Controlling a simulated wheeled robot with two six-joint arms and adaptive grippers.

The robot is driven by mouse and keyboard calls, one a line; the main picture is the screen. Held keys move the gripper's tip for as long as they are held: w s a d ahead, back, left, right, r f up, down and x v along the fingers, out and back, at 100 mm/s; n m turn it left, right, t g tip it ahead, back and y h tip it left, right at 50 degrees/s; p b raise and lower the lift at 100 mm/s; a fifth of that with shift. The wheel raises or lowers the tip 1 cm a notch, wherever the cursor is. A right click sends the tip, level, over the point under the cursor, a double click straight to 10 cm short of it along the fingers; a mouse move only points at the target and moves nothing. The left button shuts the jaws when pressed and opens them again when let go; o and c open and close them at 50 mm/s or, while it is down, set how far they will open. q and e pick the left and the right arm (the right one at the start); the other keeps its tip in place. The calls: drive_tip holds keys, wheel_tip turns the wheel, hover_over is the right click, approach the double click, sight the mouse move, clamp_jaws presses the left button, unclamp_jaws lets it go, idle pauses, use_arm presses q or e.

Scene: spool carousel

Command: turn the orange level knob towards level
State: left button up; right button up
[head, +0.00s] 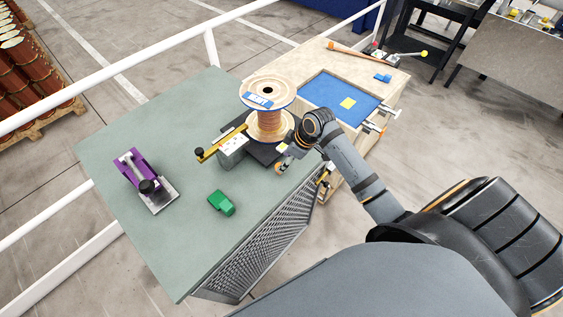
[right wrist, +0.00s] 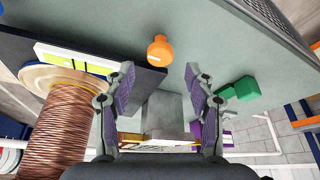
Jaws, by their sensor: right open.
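The orange level knob (right wrist: 160,51) shows in the right wrist view at the edge of a dark base plate (right wrist: 150,77). A small part of the knob (head: 279,167) shows in the head view, beside my right gripper. A white strip with a yellow-green window (right wrist: 85,58), perhaps the level, lies on the plate left of the knob. My right gripper (right wrist: 161,82) is open and empty. Its fingers stand apart on either side of the knob's line, and the knob appears beyond the fingertips, not touched. My left gripper is not in view.
A copper-wound spool (head: 268,122) stands upright on the plate. A grey block (head: 233,150) with a yellow bar, a green piece (head: 221,202) and a purple clamp-like tool (head: 146,180) are on the green table (head: 200,103). A wooden bench (head: 314,62) adjoins behind. The table's left part is mostly clear.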

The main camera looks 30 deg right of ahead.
drive_tip(key=shift+p+x, duration=0.3)
drive_tip(key=shift+x, duration=1.75)
drive_tip(key=c, duration=1.1)
drive_tip(key=shift+m, duration=0.3)
drive_tip(key=m, duration=0.2)
drive_tip(key=m+t+h, duration=0.1)
drive_tip(key=m, duration=0.1)
drive_tip(key=shift+s+a+h, duration=0.1)
drive_tip(key=shift+a+h, duration=0.1)
drive_tip(key=shift+h, duration=0.1)
drive_tip(key=m+h, duration=0.2)
drive_tip(key=m, duration=0.3)
drive_tip(key=shift+m, duration=0.4)
